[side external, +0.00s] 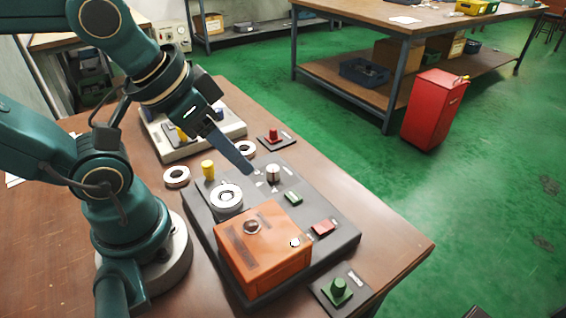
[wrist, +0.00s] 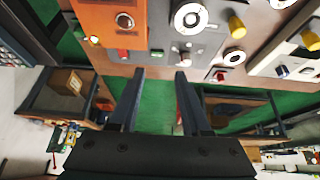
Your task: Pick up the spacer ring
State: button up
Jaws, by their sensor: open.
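Two loose pale rings with dark centres lie on the brown table in the side view: one left of the dark plate (side external: 176,177), one behind it (side external: 245,149). They also show in the wrist view, one at the top right edge (wrist: 283,3) and one right of the fingers (wrist: 235,58). A larger white ring (side external: 226,186) sits on the dark plate. I cannot tell which is the spacer ring. My gripper (side external: 248,171) is open and empty, above the plate's back part. In the wrist view its fingers (wrist: 160,72) are apart with nothing between them.
The dark plate (side external: 325,241) bears an orange box (side external: 262,252), a yellow peg (side external: 208,169) and a metal cylinder (side external: 273,173). A red button (side external: 272,135) stands behind it, a green knob (side external: 339,288) in front. A pale fixture (side external: 205,140) is at the back left.

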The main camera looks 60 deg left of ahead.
dwell(0.4)
jog(key=o, duration=0.8)
jog(key=shift+o, duration=0.2)
jog(key=m+g, duration=0.3)
jog(key=g, duration=0.3)
send_over(227, 196)
jog(key=f, duration=0.3)
jog(key=w+f, duration=0.1)
jog(key=shift+d+f, duration=0.35)
jog(key=shift+d, duration=0.05)
jog(key=shift+s+a+f+n+g, duration=0.15)
jog(key=shift+f+n+g, duration=0.1)
jog(key=shift+f, duration=0.15)
jog(key=shift+s+a+f+n+g, duration=0.1)
jog(key=shift+f+n+g, duration=0.05)
jog(key=shift+f+g, duration=0.15)
jog(key=shift+s+a+f, duration=0.1)
jog(key=shift+f, duration=1.1)
jog(key=shift+s+f, duration=0.1)
jog(key=shift+f, duration=1.1)
